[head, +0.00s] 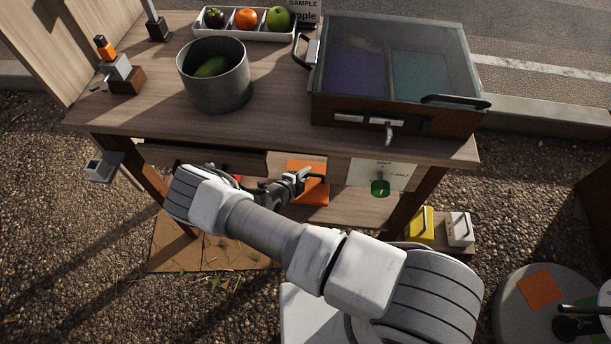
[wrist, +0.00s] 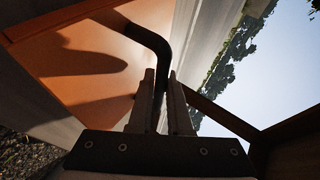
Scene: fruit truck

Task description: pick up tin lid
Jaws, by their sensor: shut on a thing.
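The tin lid (head: 311,193) appears to be the flat orange piece under the front of the counter. It has a black bent handle. In the wrist view the orange lid (wrist: 75,60) fills the upper left, with a shadow across it. My gripper (head: 303,178) is at the lid's handle, below the counter's front edge. In the wrist view my gripper (wrist: 164,92) has its two fingers close on either side of the black handle (wrist: 150,38). The lid's underside is hidden, and I cannot tell whether it rests on anything.
The wooden counter (head: 280,115) overhangs my gripper. On it stand a metal pot (head: 220,90), a white fruit tray (head: 246,33) and a glass-topped case (head: 400,60). A white panel with a green knob (head: 380,188) is right of the lid. Yellow (head: 420,224) and white boxes stand lower right.

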